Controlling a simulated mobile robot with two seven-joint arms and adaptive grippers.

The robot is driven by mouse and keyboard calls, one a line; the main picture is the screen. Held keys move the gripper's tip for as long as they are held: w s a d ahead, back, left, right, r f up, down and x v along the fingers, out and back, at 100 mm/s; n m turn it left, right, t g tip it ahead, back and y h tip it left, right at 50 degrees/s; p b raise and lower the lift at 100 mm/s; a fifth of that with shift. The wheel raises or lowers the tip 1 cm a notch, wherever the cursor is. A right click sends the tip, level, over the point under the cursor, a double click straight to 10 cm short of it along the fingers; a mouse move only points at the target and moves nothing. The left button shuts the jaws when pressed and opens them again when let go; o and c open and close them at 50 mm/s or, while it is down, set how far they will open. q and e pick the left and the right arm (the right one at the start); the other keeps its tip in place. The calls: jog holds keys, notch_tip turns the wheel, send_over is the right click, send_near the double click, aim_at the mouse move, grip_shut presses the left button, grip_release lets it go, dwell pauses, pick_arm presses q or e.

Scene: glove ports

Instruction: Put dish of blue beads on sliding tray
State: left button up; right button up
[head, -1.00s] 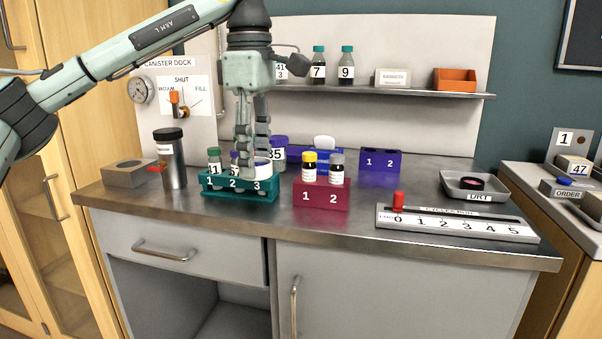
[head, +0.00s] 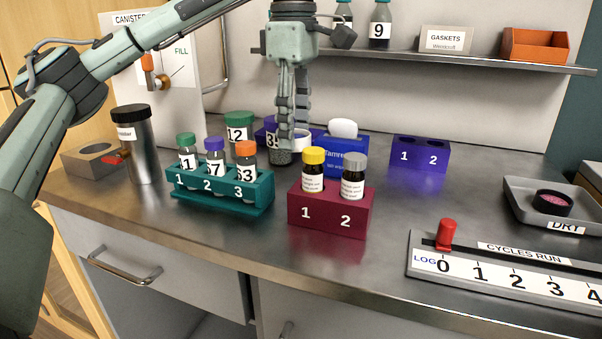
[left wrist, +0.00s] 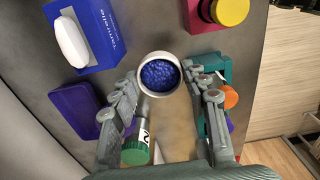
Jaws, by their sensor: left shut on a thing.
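The dish of blue beads is a small white round dish filled with blue beads, seen from above in the left wrist view (left wrist: 159,74). My left gripper (head: 292,148) is shut on it, with a finger on each side. In the head view the dish's white wall (head: 302,140) shows beside the fingers, behind the teal rack and the maroon block; its beads are hidden there. I cannot tell how far it is above the counter. No thing is clearly a sliding tray; a grey tray marked DRY (head: 516,198) at right holds a dark dish of pink contents. My right gripper is not in view.
The teal rack (head: 220,190) with vials and the maroon block (head: 330,212) with two bottles stand in front. A green-capped jar (head: 238,122), a blue tissue box (head: 347,157) and a purple block (head: 420,153) are near. The counter is clear between the purple block and the CYCLES RUN strip (head: 520,270).

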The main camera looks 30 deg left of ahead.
pick_arm(q)
notch_tip(320, 180, down, 3)
jog(key=shift+s+r+b, duration=0.1)
jog(key=shift+b, duration=0.2)
jog(key=shift+f, duration=0.7)
notch_tip(320, 180, down, 2)
jog(key=shift+f+b, duration=0.15)
jog(key=shift+b, duration=0.15)
jog(key=shift+f, duration=0.35)
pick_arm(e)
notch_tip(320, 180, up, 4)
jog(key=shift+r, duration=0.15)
pick_arm(q)
jog(key=shift+f, duration=0.15)
jog(key=o, duration=0.9)
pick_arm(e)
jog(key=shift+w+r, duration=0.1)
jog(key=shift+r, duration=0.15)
